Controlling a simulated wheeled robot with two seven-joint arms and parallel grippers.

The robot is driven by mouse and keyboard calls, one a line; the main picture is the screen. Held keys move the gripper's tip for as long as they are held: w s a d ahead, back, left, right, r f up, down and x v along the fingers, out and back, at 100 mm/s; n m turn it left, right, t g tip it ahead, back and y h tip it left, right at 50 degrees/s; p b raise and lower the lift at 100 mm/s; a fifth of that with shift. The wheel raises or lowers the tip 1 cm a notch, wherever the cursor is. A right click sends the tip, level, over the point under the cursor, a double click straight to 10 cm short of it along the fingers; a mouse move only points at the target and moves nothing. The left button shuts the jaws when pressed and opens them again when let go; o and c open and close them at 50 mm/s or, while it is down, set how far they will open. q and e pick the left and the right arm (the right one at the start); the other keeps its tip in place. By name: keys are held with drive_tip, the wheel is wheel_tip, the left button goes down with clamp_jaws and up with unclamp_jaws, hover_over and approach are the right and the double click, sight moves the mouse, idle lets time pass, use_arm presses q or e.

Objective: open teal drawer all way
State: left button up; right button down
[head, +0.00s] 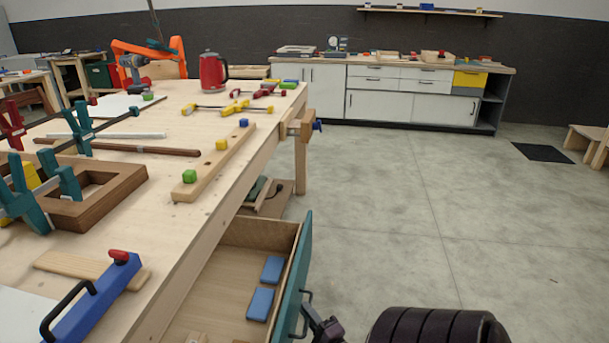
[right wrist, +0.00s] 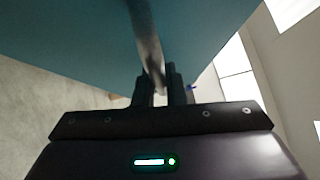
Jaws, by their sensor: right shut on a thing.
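The teal drawer (head: 293,285) stands pulled out from under the workbench, its wooden inside showing. Two blue blocks (head: 261,303) lie in it near the front panel. My right gripper (head: 318,318) is at the outer side of the teal front, at its dark bar handle (head: 304,315). In the right wrist view my right gripper (right wrist: 162,88) is shut on the metal handle (right wrist: 147,45), with the teal panel (right wrist: 80,35) behind it. How much of the drawer is still under the bench is hidden. My left gripper is not in view.
The workbench (head: 168,222) on the left carries clamps, a wooden frame (head: 88,196), a red kettle (head: 213,72) and a blue tool (head: 95,300). White cabinets (head: 380,97) stand along the back wall.

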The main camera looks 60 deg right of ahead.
drive_tip(key=c, duration=1.5)
unclamp_jaws()
drive_tip(key=shift+s, duration=0.1)
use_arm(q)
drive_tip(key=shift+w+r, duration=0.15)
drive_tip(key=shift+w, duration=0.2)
use_arm(e)
drive_tip(key=v, duration=0.7)
drive_tip(key=shift+s+a+f, duration=0.1)
drive_tip(key=shift+s+a, duration=0.1)
drive_tip(key=shift+s, duration=0.1)
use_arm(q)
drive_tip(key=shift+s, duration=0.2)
